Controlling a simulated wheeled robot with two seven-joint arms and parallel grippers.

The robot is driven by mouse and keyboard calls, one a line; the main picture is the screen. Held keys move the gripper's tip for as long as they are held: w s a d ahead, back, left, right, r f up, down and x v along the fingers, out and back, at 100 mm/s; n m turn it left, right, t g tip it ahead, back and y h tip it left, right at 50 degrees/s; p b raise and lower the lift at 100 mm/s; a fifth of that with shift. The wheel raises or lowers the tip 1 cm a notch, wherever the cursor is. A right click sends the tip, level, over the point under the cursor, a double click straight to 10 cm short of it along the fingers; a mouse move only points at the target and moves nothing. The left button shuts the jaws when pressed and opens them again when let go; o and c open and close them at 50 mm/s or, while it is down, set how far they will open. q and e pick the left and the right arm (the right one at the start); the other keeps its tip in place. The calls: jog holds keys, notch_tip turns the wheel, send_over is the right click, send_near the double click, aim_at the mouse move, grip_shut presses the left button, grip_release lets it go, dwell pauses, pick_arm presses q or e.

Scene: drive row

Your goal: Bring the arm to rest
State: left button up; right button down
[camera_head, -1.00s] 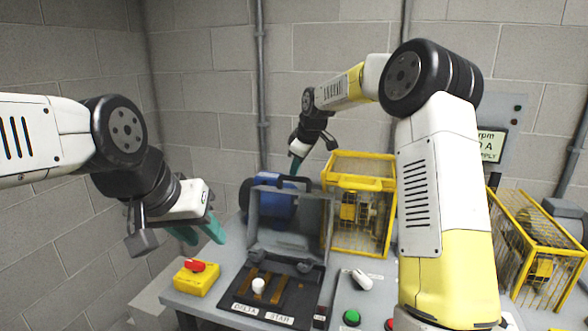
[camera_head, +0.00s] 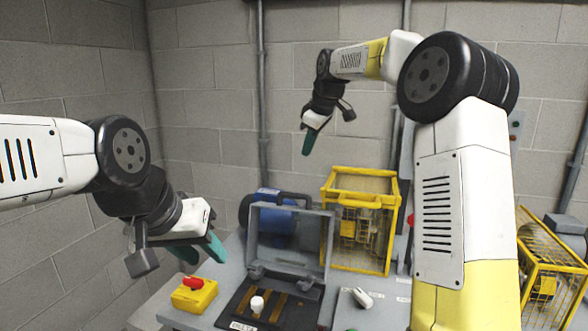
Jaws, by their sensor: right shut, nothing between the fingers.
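My right arm (camera_head: 436,190) rises at the right and reaches across to the left at the top. Its gripper (camera_head: 307,145) hangs in the air in front of the back wall, above the blue motor and the yellow cage. Its teal fingers point down, shut and empty. My left gripper (camera_head: 201,250) hangs at the left, above the yellow box with the red knob. Its two teal fingers stand apart with nothing seen between them.
The blue motor (camera_head: 273,218), grey hinged cover (camera_head: 288,238) and yellow mesh cage (camera_head: 358,268) stand on the bench. The yellow box (camera_head: 193,296) is at the front left. A second cage (camera_head: 545,265) is at the right. Air around the right gripper is clear.

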jog(key=s+d+r+m, duration=0.2)
jog(key=s+d+m, duration=0.1)
jog(key=s, duration=0.9)
jog(key=s+d+f+m, duration=0.1)
jog(key=s+f+m, duration=0.2)
jog(key=s, duration=0.5)
jog(key=s+d+f+m, duration=0.2)
jog(key=s+f+m, duration=0.1)
jog(key=s, duration=0.6)
jog(key=s+d+f+m+t, duration=0.1)
jog(key=s+d+f+m, duration=0.1)
jog(key=s, duration=0.6)
notch_tip(320, 180, down, 3)
jog(key=shift+s+d+r+m, duration=0.1)
jog(key=shift+s+d+m, duration=0.15)
jog(key=shift+m, duration=0.25)
